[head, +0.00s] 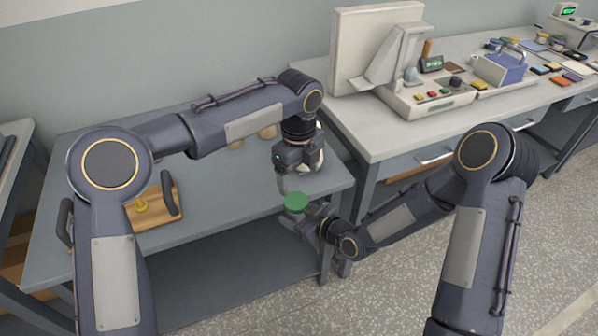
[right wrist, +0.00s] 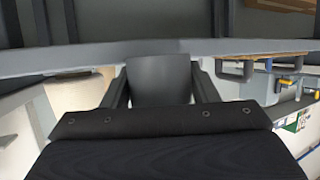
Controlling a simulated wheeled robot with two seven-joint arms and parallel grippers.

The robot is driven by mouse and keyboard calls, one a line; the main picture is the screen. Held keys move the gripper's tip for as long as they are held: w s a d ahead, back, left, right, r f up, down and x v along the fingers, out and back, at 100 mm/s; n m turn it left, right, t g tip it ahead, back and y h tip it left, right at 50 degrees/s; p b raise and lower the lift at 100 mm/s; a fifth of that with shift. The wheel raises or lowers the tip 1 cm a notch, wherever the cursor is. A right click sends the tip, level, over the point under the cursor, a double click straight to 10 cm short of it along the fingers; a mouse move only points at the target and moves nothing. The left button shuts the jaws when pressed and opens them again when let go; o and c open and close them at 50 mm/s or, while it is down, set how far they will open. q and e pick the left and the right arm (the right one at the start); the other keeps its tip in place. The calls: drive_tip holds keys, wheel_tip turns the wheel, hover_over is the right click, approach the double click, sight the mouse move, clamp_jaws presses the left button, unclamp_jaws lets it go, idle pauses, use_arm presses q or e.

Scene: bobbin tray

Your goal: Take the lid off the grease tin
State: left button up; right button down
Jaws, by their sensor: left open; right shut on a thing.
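The grease tin shows as a round green lid (head: 295,202) in the head view, with its body mostly hidden by my right gripper. In the right wrist view the dark grey tin body (right wrist: 160,80) sits between the fingers. My right gripper (head: 302,219) is shut on the tin and holds it in front of the bench's right front corner. The green lid is on top of the tin. My left gripper (head: 295,180) points down just above the lid, open; I cannot tell whether its fingers touch the lid.
A wooden tray (head: 168,212) with dark handles and a yellow peg is on the grey-blue bench (head: 225,190) at left. Pale objects (head: 267,132) stand near the back, and a whitish one (head: 318,160) is partly behind my left gripper. A second bench (head: 375,145) holds machinery.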

sight(300, 199)
use_arm(q)
wheel_tip(300, 199, down, 8)
drive_tip(key=shift+d+r, duration=0.1)
idle(0.4)
drive_tip(key=shift+w, duration=0.1)
drive_tip(key=c, duration=1)
drive_tip(key=n, duration=0.6)
drive_tip(key=shift+w+d+n, duration=0.15)
drive_tip(key=shift+w+n, duration=0.1)
drive_tip(key=shift+n, duration=0.05)
drive_tip(key=shift+r, duration=0.1)
drive_tip(key=o, duration=1)
drive_tip(key=shift+o, duration=0.3)
